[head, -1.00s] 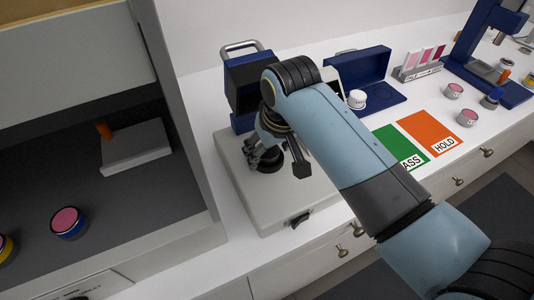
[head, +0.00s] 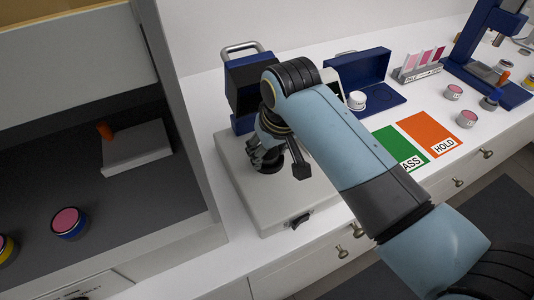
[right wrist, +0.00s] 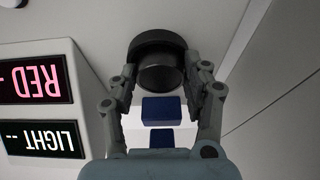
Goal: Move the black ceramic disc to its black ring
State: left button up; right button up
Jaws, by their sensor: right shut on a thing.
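My right gripper (head: 267,155) reaches down over the pale grey instrument's flat top in the head view. It is shut on the black ceramic disc (head: 267,166), a dark round piece low at the instrument. In the right wrist view the fingers (right wrist: 166,85) hold a dark cylindrical part of the disc (right wrist: 160,76), with a wider black rim beyond it. I cannot tell whether the disc is touching the surface. An open blue case (head: 395,98) lies right of the instrument. A dark round mark in it may be the black ring, but it is too small to be sure. My left gripper is not in view.
A white round piece (head: 357,100) sits at the case's left side. Green (head: 386,138) and orange (head: 430,132) mats lie in front. Pink-topped jars (head: 467,118) and a blue stand are at right. A grey cabinet (head: 175,150) stands close on the left.

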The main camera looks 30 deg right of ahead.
aim_at(270, 153)
jog(key=shift+d, duration=0.1)
grip_shut()
jog(key=shift+r+p, duration=0.75)
jog(key=shift+r, duration=0.05)
jog(key=shift+r, duration=2.1)
